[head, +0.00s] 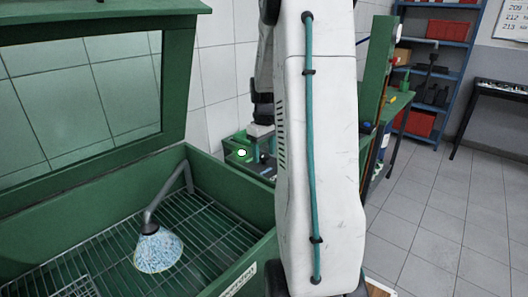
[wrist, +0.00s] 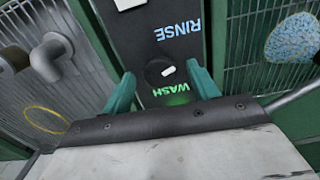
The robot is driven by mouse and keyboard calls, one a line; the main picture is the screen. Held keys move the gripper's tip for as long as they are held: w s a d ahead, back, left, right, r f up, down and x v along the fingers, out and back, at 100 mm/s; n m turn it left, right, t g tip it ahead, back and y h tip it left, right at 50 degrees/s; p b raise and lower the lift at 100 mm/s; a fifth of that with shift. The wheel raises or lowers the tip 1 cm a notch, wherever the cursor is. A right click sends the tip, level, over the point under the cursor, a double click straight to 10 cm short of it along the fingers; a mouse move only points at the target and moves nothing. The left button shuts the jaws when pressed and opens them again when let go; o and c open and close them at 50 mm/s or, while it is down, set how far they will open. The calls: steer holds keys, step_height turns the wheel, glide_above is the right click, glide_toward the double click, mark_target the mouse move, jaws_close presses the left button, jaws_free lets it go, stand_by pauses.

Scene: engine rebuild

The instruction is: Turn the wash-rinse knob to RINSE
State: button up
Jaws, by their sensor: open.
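The wash-rinse knob (wrist: 154,73) is a round black knob with a white mark, on a dark panel in the wrist view. The word RINSE (wrist: 177,30) is pale blue and upside down above it. The word WASH (wrist: 172,90) glows green below it. Which word the white mark points to is unclear. My gripper (wrist: 160,74) is open, with one teal finger on each side of the knob. Contact with the knob is not visible. In the head view my gripper (head: 263,151) is low at the green control box (head: 236,150), partly hidden by my arm.
A green wash basin with a wire grate (head: 110,225) fills the left of the head view. A bent spout with a blue-white spray head (head: 158,250) stands in it. A blue shelf (head: 440,55) with red bins is at the back right. The tiled floor (head: 440,230) at right is clear.

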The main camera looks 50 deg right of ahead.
mark_target(264, 155)
step_height(264, 155, up, 8)
steer(key=shift+f, duration=0.1)
stand_by(0.8)
steer(key=shift+s+a+f+m, duration=0.1)
steer(key=shift+m, duration=0.3)
steer(key=s+a+r, duration=0.1)
steer(key=s+a, duration=0.4)
steer(key=a, duration=0.7)
steer(key=s+a+r+n+t, duration=0.1)
steer(key=s+a, duration=0.5)
steer(key=a, duration=0.6)
steer(key=s+a+r+n, duration=0.1)
steer(key=s+a, duration=0.5)
steer(key=a, duration=0.7)
steer(key=shift+r, duration=0.7)
